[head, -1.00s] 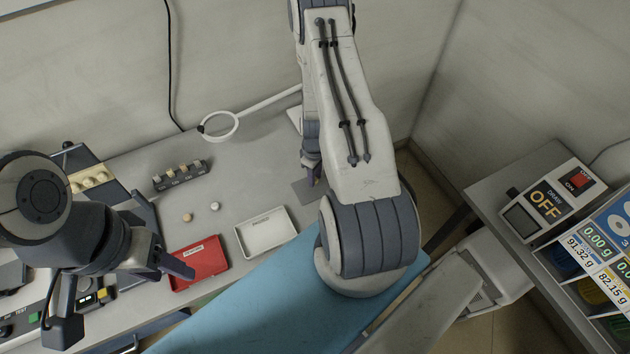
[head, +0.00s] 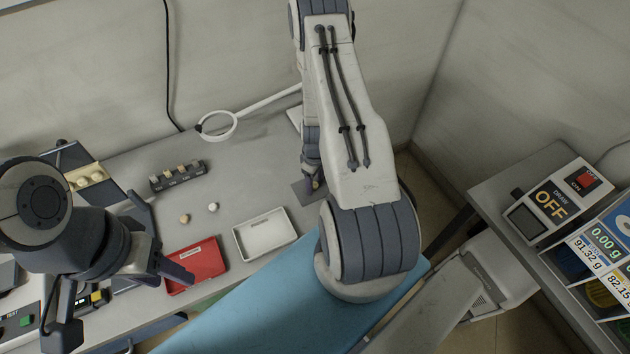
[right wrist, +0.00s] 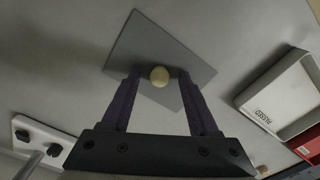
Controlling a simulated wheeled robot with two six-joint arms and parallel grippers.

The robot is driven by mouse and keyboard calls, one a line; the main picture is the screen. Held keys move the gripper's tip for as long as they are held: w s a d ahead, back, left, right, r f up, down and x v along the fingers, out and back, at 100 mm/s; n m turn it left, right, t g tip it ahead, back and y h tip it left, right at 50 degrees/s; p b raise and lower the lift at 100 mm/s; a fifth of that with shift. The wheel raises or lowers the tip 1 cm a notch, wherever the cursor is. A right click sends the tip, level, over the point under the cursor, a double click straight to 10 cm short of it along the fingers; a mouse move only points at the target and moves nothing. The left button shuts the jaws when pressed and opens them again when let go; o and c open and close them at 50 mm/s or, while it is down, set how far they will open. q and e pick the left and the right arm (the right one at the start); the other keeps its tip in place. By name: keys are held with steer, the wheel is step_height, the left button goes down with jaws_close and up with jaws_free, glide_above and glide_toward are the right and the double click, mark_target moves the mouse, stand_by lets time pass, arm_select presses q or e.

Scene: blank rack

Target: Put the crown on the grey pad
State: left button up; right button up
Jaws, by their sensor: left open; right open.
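A small cream round piece, seemingly the crown (right wrist: 159,76), is on or just over the grey pad (right wrist: 148,45) in the right wrist view. My right gripper (right wrist: 155,85) is open, with one purple finger on each side of the piece. Whether a finger still touches it I cannot tell. In the head view the pad (head: 301,192) is partly hidden by my right gripper (head: 312,178). My left gripper (head: 163,237) is open and empty at the left, above the bench near the red tray.
A red tray (head: 194,262) and a white tray (head: 264,235) lie at the bench front. Two small round pieces, one tan (head: 184,219) and one white (head: 213,207), lie behind them. A dark rack (head: 178,178) holds several blanks. A ring on an arm (head: 217,125) is behind.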

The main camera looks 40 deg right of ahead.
mark_target(315, 184)
step_height(315, 184, up, 6)
steer(key=p, duration=0.5)
steer(key=shift+r, duration=0.25)
steer(key=shift+r+p, duration=0.35)
steer(key=shift+r, duration=0.6)
steer(key=w+a+r+n+b, duration=0.2)
steer(key=a+r, duration=1.5)
steer(key=r, duration=0.1)
steer(key=s+a+r+n, duration=0.1)
steer(key=s+a+r, duration=0.5)
steer(key=s, duration=0.3)
steer(key=s+a+r+n+y, duration=0.1)
steer(key=s+a+r, duration=0.5)
steer(key=s+a, duration=0.2)
steer(key=shift+s+r, duration=0.35)
steer(key=shift+s, duration=0.35)
